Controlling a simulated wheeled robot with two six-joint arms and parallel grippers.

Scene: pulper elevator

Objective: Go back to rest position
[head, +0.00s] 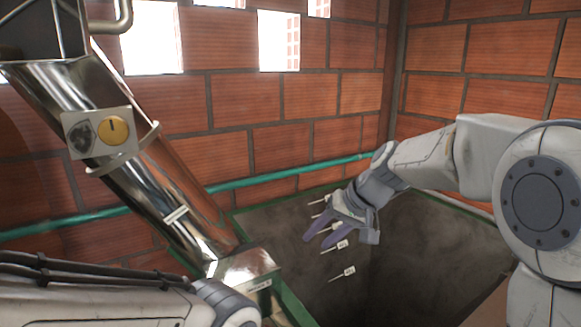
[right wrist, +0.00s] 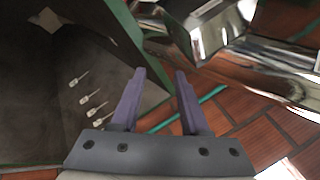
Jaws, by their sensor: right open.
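My right gripper (head: 316,240) reaches over the dark open tank (head: 420,250) from the right, in the head view. Its two purple fingers are apart with nothing between them; the right wrist view shows the same open, empty gripper (right wrist: 160,72). Beside it in the head view are several white tagged pins (head: 342,273) on the tank's inner wall; the fingers partly overlap them, and I cannot tell whether they touch. My left arm shows at the bottom left of the head view, but its fingers are out of view.
A shiny metal elevator tube (head: 160,180) slants down on the left, with a yellow round knob (head: 112,130) on a plate. Its metal foot (head: 247,268) is at the tank's green rim (head: 290,305). A green pipe (head: 285,174) runs along the brick wall (head: 345,55).

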